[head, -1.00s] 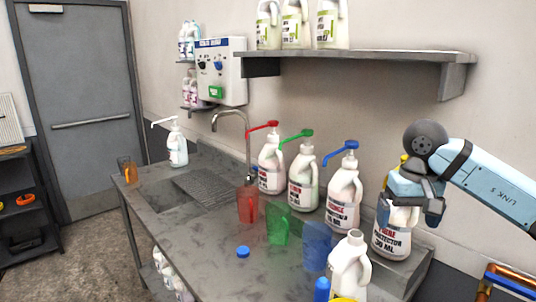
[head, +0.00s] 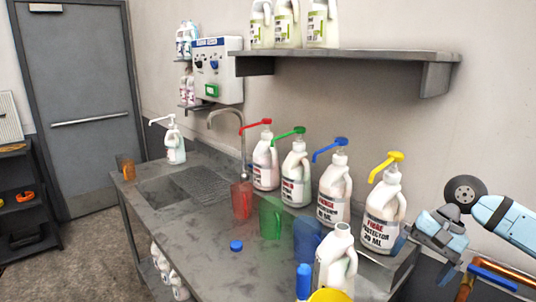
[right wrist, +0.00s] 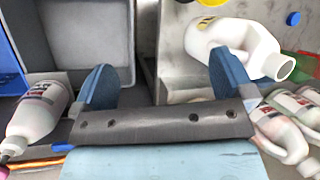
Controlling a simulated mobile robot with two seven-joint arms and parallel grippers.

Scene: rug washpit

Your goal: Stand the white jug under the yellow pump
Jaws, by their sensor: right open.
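The yellow pump (head: 387,164) sits on a white labelled bottle (head: 383,215) at the right end of the bottle row. A white uncapped bottle with a handle (head: 337,262) stands at the front of the counter; it also shows in the right wrist view (right wrist: 228,40). I cannot tell whether it is the white jug, and I see no other clear candidate. My right gripper (head: 428,250) is right of the yellow-pump bottle, low beside the counter end. In the right wrist view its two blue fingers (right wrist: 165,82) are apart with nothing between them. My left gripper is out of view.
Red (head: 242,200), green (head: 270,217) and blue (head: 307,240) clear jugs stand before the red, green and blue pump bottles. A blue cap (head: 236,245) and a blue bottle (head: 303,281) are on the counter. A grey bin (right wrist: 85,35) shows in the right wrist view.

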